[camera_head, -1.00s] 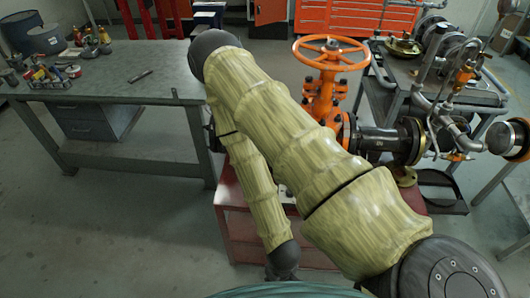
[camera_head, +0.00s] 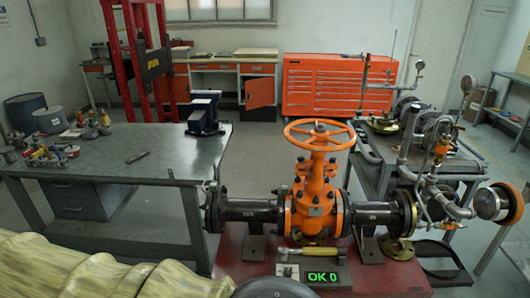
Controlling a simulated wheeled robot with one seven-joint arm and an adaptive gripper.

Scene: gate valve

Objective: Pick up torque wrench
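A tool with a tan handle (camera_head: 312,252), possibly the torque wrench, lies on the red stand (camera_head: 235,262) in front of the orange gate valve (camera_head: 316,192). Its handle points left and its darker end is at the right. It is small here, and I cannot tell for certain that it is a torque wrench. My arm, in a yellowish sleeve, crosses the lower left, with a dark rounded part at the bottom edge. My gripper is not in view.
A green "OK 0" display (camera_head: 321,277) sits on the stand just in front of the tool. Dark flanged pipes run from both sides of the valve. A grey workbench (camera_head: 105,166) stands at left with a vise (camera_head: 204,113). A brass ring (camera_head: 396,247) lies at the stand's right.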

